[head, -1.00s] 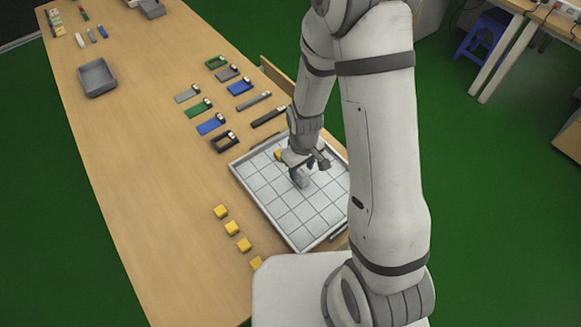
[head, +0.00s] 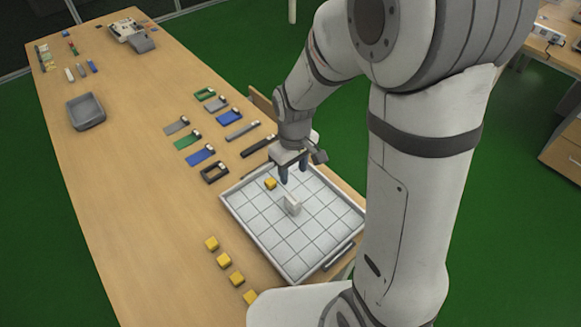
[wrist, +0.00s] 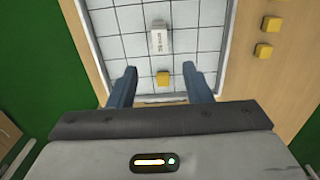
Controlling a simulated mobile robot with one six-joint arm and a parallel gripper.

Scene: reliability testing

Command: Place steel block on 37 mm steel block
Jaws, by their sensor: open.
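A pale grey steel block (head: 292,205) stands upright near the middle of the white gridded tray (head: 258,226). In the wrist view the block (wrist: 159,43) shows a face with dark lettering too small to read surely. I cannot tell whether it is one block or two stacked. My gripper (head: 293,172) is open and empty above the tray, behind and apart from the block. In the wrist view its blue fingers (wrist: 162,82) are spread wide, with a yellow cube (wrist: 162,78) seen between them, lower down on the tray.
Several yellow cubes (head: 222,260) lie on the wooden table left of the tray. Several flat coloured pieces (head: 200,156) lie beyond it, and a grey bin (head: 86,112) stands farther back. The tray has a raised rim, and much of its grid is clear.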

